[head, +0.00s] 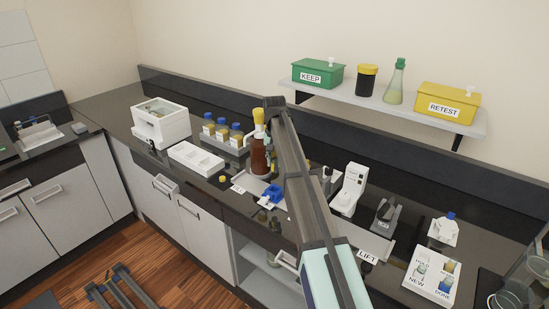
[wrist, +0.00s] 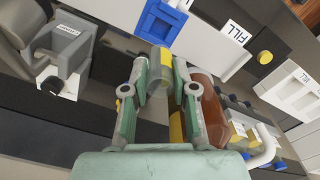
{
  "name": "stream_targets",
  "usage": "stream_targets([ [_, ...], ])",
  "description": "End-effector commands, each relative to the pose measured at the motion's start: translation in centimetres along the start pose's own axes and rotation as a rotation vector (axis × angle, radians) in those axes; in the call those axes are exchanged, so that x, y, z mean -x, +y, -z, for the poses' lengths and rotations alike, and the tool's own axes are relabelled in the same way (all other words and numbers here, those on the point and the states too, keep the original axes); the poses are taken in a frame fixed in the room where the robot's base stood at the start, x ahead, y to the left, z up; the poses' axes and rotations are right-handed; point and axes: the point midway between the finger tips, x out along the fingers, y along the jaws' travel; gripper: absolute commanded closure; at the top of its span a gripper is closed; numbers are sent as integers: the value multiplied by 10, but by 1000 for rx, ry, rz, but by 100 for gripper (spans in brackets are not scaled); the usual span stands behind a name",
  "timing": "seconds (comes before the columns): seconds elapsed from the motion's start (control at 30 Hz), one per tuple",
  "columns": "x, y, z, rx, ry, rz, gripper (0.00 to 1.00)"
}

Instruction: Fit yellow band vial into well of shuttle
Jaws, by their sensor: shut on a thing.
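The yellow band vial (wrist: 160,60) is a small greyish clear cylinder with a yellow band, held between my fingertips in the wrist view. My gripper (wrist: 158,78) is shut on it. A blue block (wrist: 163,20), which looks like the shuttle, sits just beyond the vial on a pale strip, apart from it in the picture. The same blue block shows in the head view (head: 273,193), left of my arm. Its well is not clear to see. In the head view my arm hides the gripper and the vial.
A brown bottle (head: 259,157) with a yellow top stands close to my arm; it also shows beside my right finger in the wrist view (wrist: 211,108). A white tray (head: 196,157) and blue-capped bottles (head: 222,133) lie left. A white device (head: 350,190) stands right.

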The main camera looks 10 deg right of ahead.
Motion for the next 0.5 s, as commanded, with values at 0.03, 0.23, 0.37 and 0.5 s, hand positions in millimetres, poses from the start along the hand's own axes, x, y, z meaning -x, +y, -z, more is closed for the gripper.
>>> stream_targets([
  [0.03,-7,0,0,0,0,0,100],
  [0.23,-25,0,0,0,-1,0,100],
  [0.37,-37,0,0,0,-1,0,100],
  [0.5,-49,0,0,0,0,0,100],
])
